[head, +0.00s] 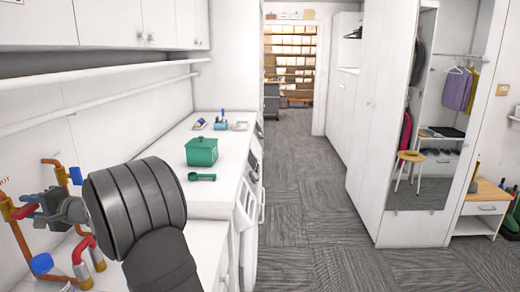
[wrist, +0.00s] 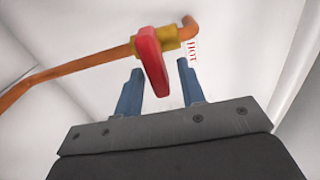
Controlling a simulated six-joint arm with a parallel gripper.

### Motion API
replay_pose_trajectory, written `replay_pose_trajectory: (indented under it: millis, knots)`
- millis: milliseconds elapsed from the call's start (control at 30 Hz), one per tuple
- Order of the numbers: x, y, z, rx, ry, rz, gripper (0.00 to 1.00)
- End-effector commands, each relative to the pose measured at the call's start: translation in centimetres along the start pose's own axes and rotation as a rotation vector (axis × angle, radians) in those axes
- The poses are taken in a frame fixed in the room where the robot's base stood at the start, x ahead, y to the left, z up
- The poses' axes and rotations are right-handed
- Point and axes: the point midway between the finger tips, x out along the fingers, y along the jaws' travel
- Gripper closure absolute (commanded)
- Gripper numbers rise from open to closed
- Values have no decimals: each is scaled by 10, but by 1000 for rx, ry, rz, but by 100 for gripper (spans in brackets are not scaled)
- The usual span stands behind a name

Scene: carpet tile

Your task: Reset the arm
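My gripper (wrist: 160,75) is open in the wrist view, its two blue fingers apart. A red valve handle (wrist: 152,62) hangs from a brass fitting (wrist: 182,38) on a copper pipe (wrist: 75,70). In the picture the handle lies between the fingertips; I see no clear contact, and the exact depth is hard to tell. In the head view my dark arm fills the lower left, with the gripper end reaching left toward the pipes (head: 18,240) and partly blending with them.
Blue handles (head: 42,263) and a red handle (head: 82,248) sit on pipes close to my arm. A white counter (head: 215,160) holds a green lidded box (head: 201,152) and a green scoop (head: 201,177). Cabinets (head: 100,20) hang above. The carpet floor (head: 300,190) is open at right.

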Motion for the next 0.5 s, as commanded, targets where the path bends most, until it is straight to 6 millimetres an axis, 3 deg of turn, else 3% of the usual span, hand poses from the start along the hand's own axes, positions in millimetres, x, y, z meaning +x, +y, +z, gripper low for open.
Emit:
replay_pose_trajectory:
  millis: [167,500]
  knots:
    - [-18,-1,-1,0,3,0,64]
    - [-85,-1,-1,1,4,0,64]
